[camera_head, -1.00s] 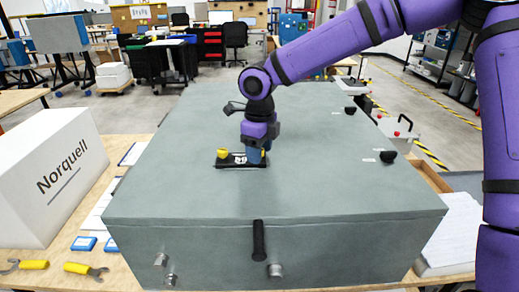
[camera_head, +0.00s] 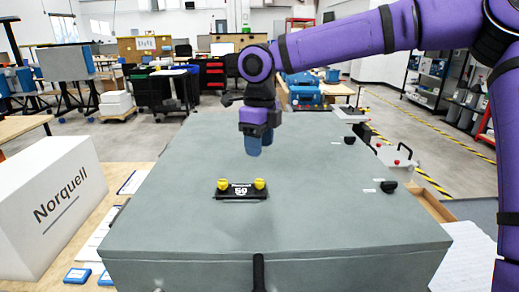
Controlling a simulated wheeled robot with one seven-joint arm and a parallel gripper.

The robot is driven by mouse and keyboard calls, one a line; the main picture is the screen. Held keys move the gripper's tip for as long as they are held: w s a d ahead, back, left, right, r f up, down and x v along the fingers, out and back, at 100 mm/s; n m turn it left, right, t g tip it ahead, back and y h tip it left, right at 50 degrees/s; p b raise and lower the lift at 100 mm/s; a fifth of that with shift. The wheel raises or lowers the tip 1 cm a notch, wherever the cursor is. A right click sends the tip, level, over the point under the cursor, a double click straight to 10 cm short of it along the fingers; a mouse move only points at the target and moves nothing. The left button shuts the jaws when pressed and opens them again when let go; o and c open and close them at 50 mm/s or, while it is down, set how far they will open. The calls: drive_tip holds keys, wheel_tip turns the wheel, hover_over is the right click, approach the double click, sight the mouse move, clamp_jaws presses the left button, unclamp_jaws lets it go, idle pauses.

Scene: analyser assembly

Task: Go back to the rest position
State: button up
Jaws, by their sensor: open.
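My gripper (camera_head: 253,146) hangs from the purple arm, pointing down above the grey analyser case (camera_head: 330,225). It is open and empty, with clear air between it and the lid. A black module (camera_head: 241,194) with two yellow knobs and the white number 59 sits on the lid, below and a little left of my gripper, apart from it. The gap between the fingertips is hard to make out from this side.
A white Norquell box (camera_head: 62,205) stands on the wooden table at the left. Blue pieces (camera_head: 78,275) lie at the front left. Black knobs (camera_head: 389,186) stick up at the lid's right side. The air around my gripper is free.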

drive_tip(key=s+d+r+n+t, duration=0.2)
drive_tip(key=s+d+r+n, duration=0.1)
drive_tip(key=s+d+n, duration=0.9)
drive_tip(key=s+d+r+n+t, duration=0.3)
drive_tip(key=s+d+r+n, duration=0.1)
drive_tip(key=s+d+n, duration=0.8)
drive_tip(key=s+d, duration=0.2)
drive_tip(key=d, duration=0.1)
drive_tip(key=shift+s, duration=0.2)
